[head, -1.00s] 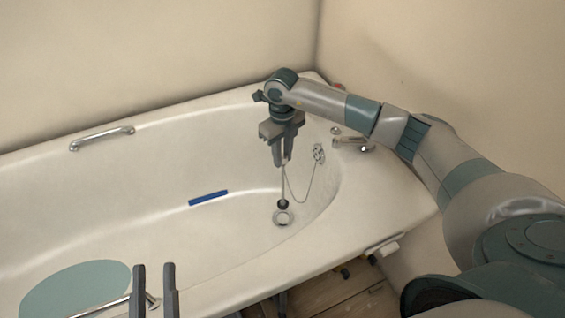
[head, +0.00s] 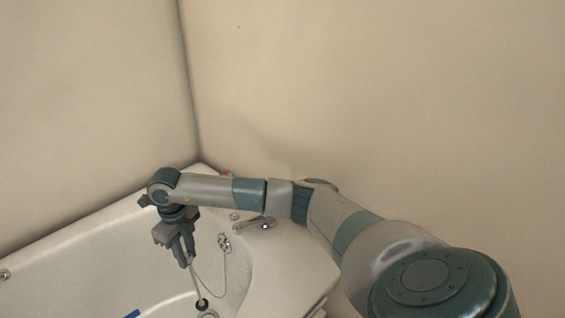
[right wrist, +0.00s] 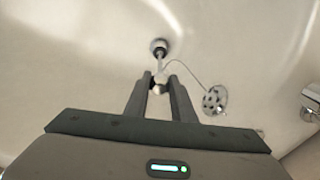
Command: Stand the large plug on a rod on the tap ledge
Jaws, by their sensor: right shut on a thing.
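The large plug (head: 202,304) is a dark stopper at the lower end of a thin pale rod. It shows in the right wrist view (right wrist: 158,46) beyond my fingertips. My right gripper (head: 188,262) is shut on the upper end of the rod, and the plug hangs below it inside the bath. In the right wrist view the fingers (right wrist: 160,86) close around the rod's rounded end. The drain ring (head: 208,315) lies just below the plug; the gap is unclear. The tap ledge (head: 287,252) is the white bath end, right of my gripper. My left gripper is out of view.
A chrome tap (head: 253,224) stands on the ledge near the wall. A round overflow fitting (head: 224,242) with a thin chain sits on the bath's end wall, close to my right gripper. A blue strip (head: 132,314) lies in the bath. The ledge's front part is clear.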

